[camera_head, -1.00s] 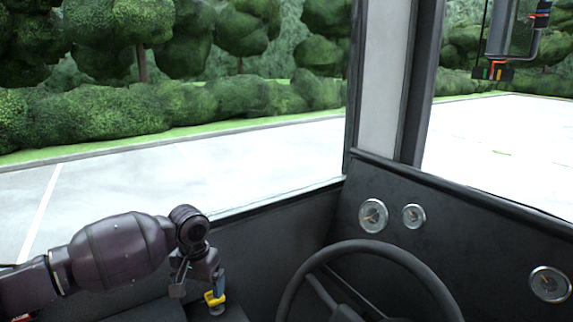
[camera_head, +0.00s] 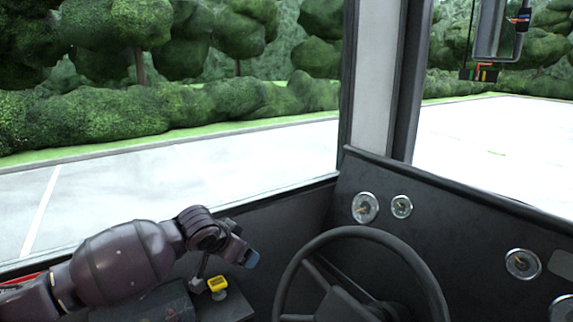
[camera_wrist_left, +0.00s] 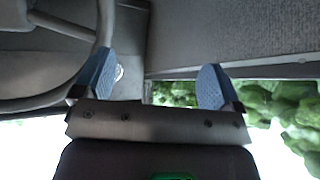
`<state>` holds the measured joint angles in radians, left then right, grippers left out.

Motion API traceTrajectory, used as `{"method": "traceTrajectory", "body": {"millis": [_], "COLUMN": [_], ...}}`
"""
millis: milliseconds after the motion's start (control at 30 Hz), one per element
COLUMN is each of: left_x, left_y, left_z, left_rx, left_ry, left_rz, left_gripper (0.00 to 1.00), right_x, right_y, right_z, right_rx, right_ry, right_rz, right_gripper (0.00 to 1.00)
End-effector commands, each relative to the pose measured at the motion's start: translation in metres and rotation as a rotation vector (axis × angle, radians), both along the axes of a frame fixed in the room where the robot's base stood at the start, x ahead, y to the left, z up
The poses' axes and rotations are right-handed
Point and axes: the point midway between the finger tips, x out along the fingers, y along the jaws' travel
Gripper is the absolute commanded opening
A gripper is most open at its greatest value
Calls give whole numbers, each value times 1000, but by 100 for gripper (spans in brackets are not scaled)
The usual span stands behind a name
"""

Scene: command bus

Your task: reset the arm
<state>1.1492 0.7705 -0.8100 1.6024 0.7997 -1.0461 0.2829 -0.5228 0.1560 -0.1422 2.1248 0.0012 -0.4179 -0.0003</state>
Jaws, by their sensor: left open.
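My left arm comes in from the lower left of the head view. My right gripper is in neither view.
A black steering wheel (camera_head: 362,240) stands right of the gripper and also shows in the left wrist view (camera_wrist_left: 60,50). The dark dashboard (camera_head: 450,235) with round gauges lies beyond it. A window frame (camera_head: 375,80) rises behind. Trees are outside.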

Motion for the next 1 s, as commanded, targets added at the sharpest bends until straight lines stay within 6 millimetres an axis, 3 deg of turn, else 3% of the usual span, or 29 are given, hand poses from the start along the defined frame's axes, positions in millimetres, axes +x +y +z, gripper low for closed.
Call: {"method": "traceTrajectory", "body": {"millis": [200,433,667,1000], "left_x": [-20,-58,-100,-170], "left_y": [-30,-41,-26,26], "left_z": [5,0,-11,-44], "left_rx": [-88,-184,-248,-267], "left_ry": [-195,-388,-523,-612], "left_rz": [-112,-159,-118,43], "left_gripper": [90,90,90,90], "right_x": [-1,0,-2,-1], "right_y": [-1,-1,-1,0], "right_z": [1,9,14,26], "right_rx": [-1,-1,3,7], "right_ry": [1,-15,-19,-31], "right_rz": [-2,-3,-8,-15], "right_gripper": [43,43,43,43]}}
